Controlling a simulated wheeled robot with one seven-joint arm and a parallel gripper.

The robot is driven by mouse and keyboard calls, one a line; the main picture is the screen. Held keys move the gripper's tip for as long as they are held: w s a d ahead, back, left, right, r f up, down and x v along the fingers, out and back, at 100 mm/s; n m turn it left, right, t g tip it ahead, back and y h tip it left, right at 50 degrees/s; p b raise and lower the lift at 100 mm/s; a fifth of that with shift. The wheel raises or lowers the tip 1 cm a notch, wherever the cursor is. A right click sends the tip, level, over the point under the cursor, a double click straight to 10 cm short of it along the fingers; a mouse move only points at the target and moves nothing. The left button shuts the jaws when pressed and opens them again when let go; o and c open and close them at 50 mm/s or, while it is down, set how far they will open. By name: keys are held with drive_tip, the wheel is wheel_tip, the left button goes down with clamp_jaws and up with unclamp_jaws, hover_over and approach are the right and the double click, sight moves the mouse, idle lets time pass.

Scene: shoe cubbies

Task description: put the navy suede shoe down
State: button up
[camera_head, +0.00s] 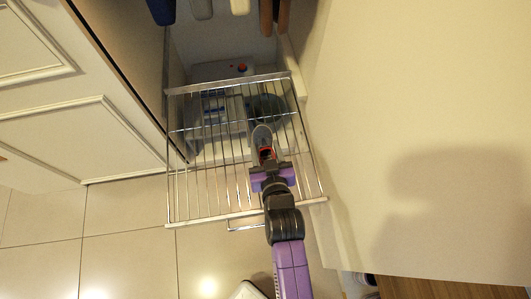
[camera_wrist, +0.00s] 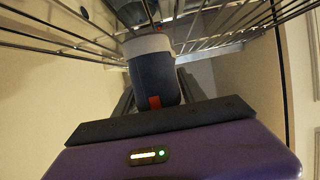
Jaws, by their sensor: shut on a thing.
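The navy suede shoe (camera_head: 262,135) is held at the tip of my gripper (camera_head: 267,158), over the pulled-out wire rack (camera_head: 205,176) in the head view. In the wrist view the shoe (camera_wrist: 155,78) is dark navy with a pale band and a small red tab at the near end. My gripper (camera_wrist: 152,105) is shut on that near end. The toe points away, toward the wires of the rack (camera_wrist: 225,38). I cannot tell whether the shoe touches the wires.
Several other shoes, including a brown pair (camera_head: 273,16) and a white one (camera_head: 240,6), sit at the top of the head view. A pale panel (camera_head: 420,120) stands close on the right, a cabinet door (camera_head: 90,135) on the left.

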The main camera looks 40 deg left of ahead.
sight(265, 154)
drive_tip(key=shift+f+b, duration=0.35)
drive_tip(key=shift+f, duration=1.05)
drive_tip(key=shift+f, duration=0.1)
drive_tip(key=o, duration=1.5)
drive_tip(key=shift+c, duration=0.2)
drive_tip(key=p+v, duration=0.3)
drive_tip(key=v, duration=0.9)
drive_tip(key=shift+s+d, duration=0.1)
